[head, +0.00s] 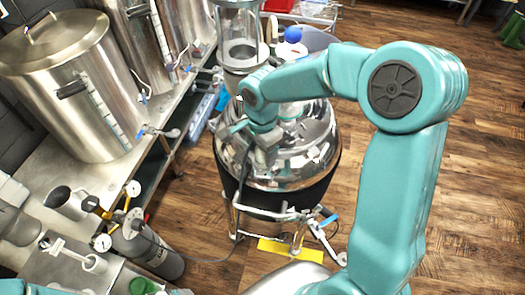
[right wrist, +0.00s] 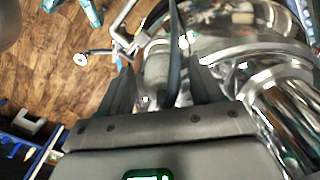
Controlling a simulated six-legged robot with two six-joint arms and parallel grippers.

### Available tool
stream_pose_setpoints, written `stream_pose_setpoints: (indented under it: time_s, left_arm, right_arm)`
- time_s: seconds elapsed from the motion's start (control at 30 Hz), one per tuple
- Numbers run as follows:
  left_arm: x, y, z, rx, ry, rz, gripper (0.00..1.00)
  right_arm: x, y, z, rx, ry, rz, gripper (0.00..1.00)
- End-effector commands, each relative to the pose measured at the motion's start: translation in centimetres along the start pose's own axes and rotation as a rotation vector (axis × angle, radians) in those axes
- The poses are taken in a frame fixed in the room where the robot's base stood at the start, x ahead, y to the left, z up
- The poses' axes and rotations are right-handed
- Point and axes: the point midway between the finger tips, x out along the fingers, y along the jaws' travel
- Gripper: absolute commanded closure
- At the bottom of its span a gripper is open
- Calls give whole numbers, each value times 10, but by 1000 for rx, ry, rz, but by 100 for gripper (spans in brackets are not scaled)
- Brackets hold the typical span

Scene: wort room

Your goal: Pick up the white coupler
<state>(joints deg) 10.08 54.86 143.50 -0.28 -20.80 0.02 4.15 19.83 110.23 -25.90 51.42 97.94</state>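A white fitting with a round cup and a side bar, which looks like the white coupler (head: 93,263), lies on the metal bench at the lower left in the head view. My right gripper (head: 262,150) is well to the right of it, low over the shiny steel vessel. In the right wrist view its two dark fingers (right wrist: 163,75) stand apart. A dark hose (right wrist: 175,50) passes between them, and a pale cylindrical part shows beyond; I cannot tell what it is. No grip on either shows. My left gripper is out of view.
The steel vessel (head: 285,165) stands on a legged frame on the wooden floor. A gas cylinder (head: 150,250) with gauges stands beside the bench. A thin hose runs from it to the vessel.

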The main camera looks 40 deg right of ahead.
Motion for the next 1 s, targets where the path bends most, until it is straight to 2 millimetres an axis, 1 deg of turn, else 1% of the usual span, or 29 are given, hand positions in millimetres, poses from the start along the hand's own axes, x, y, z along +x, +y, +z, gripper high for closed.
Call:
stream_pose_setpoints:
  time_s: [0.03, 0.07, 0.1, 0.13, 0.43, 0.57, 0.67, 0.77, 0.87, 1.0]
  left_arm:
    - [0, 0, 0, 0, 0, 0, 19]
    - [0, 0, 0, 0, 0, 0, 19]
    - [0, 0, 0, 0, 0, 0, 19]
    - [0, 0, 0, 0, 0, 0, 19]
    - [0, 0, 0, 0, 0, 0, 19]
    - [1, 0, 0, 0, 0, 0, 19]
    - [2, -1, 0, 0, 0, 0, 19]
    - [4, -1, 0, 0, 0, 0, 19]
    - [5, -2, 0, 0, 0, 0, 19]
    - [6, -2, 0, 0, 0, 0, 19]
  right_arm:
    - [0, 0, 0, 0, 0, 0, 53]
    - [0, 0, 0, 0, 0, 0, 63]
    - [0, 0, 0, 0, 0, 0, 76]
    - [0, 0, 0, 0, 0, 0, 86]
    - [0, 0, 0, 0, 0, 1, 86]
    - [-8, 0, 0, 0, 1, -1, 86]
    - [-22, -1, 0, -1, 1, -4, 86]
    - [-43, -1, 0, 0, 2, -7, 87]
    - [-73, -2, 0, 0, 1, -8, 86]
    - [-119, -1, 0, 0, 0, -8, 86]
